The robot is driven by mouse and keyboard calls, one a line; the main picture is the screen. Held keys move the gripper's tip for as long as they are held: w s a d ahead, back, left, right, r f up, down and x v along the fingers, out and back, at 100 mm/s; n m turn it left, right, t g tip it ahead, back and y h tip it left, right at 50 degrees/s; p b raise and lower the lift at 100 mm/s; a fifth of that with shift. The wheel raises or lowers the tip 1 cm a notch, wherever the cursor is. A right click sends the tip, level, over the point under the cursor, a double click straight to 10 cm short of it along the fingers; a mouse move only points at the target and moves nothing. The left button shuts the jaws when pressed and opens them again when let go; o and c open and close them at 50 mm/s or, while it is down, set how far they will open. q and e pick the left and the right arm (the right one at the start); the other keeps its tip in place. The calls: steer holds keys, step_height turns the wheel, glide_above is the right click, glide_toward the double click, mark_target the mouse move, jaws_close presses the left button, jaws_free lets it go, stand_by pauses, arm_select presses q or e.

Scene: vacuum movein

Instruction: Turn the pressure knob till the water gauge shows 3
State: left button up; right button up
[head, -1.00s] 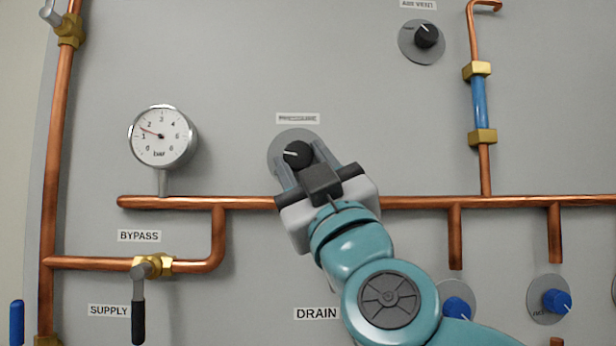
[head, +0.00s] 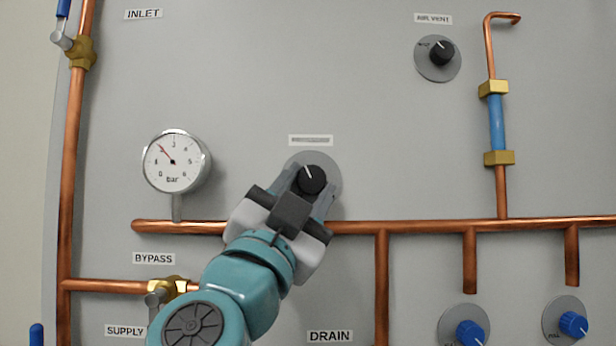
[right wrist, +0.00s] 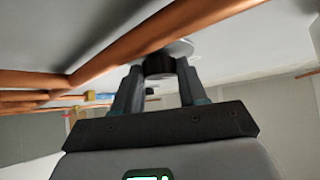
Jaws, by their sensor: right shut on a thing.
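The black pressure knob (head: 312,180) sits on a grey round plate, under a label too blurred to read. Its white mark points up and slightly left. My right gripper (head: 311,182) is shut on the knob, one finger on each side. In the right wrist view the dark knob (right wrist: 158,66) is between the fingertips (right wrist: 158,72). The round water gauge (head: 173,162), marked bar, is to the left of the knob. Its needle points up and left, at about 2, short of the 3 at the top. My left gripper is not in view.
A copper pipe (head: 420,226) runs across the panel just below the knob. A black air vent knob (head: 441,52) is at upper right. Blue knobs (head: 470,333) are at lower right. The bypass valve (head: 168,291) is at lower left.

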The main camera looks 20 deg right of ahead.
steer(key=m+g+p, duration=0.1)
steer(key=m+g, duration=0.1)
steer(key=r+m+g+h+p, duration=0.1)
steer(key=m+g+p, duration=0.1)
steer(key=m, duration=0.1)
steer(key=shift+s+a, duration=0.1)
steer(key=shift+a, duration=0.05)
steer(key=shift+m+g+p, duration=0.45)
steer(key=shift+m+g, duration=0.25)
steer(key=shift+m, duration=0.4)
steer(key=shift+f+g, duration=0.15)
steer(key=shift+g, duration=0.15)
